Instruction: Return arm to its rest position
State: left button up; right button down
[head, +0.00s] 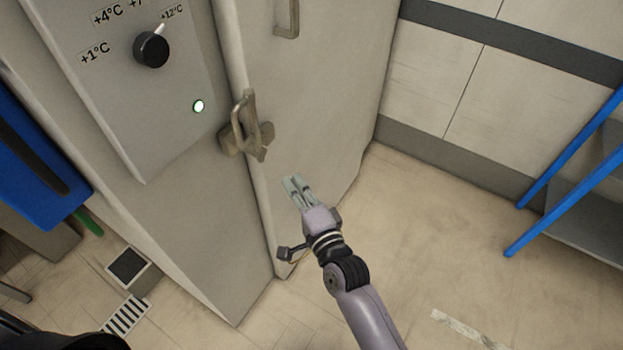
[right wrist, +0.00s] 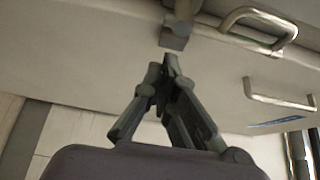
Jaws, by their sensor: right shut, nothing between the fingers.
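My right gripper (head: 293,186) is shut and empty in the head view, in front of the lower part of the pale cabinet door (head: 300,110). It is below and to the right of the metal door latch (head: 247,130), apart from it. In the right wrist view the gripper's fingertips (right wrist: 171,60) meet, with the latch handle (right wrist: 260,25) beyond them and a second handle (right wrist: 278,95) at the right. My left gripper is not in view.
A control panel with a black temperature knob (head: 151,50) and a lit round button (head: 198,106) is at the upper left. A blue-railed step unit (head: 570,150) stands at the right. A blue object (head: 35,160) is at the left edge. The floor (head: 450,230) between is clear.

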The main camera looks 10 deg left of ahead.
jog(key=s+d+f+n+g+h, duration=0.2)
jog(key=s+d+f, duration=0.25)
jog(key=f, duration=0.75)
jog(key=s+d+f+n+g+h+b, duration=0.1)
jog(key=s+d+f+n+g+h, duration=0.25)
jog(key=f, duration=0.85)
jog(key=s+d+f+n+g, duration=0.15)
jog(key=s+d+f, duration=0.4)
jog(key=f, duration=0.65)
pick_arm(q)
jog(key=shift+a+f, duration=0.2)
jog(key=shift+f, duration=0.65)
pick_arm(e)
jog(key=s+d+f+n+g+h, duration=0.1)
jog(key=s+d+f+n+g, duration=0.1)
jog(key=s+d+f, duration=0.3)
jog(key=s+d+f+n+g+h, duration=0.2)
jog(key=s+d+f, duration=0.4)
jog(key=s, duration=0.8)
jog(key=s+d+f+n+g+h, duration=0.2)
jog(key=s+d+f, duration=0.3)
jog(key=s+d, duration=0.4)
jog(key=shift+s+d+f+g, duration=0.25)
jog(key=shift+d+f+g, duration=0.1)
jog(key=shift+d, duration=0.7)
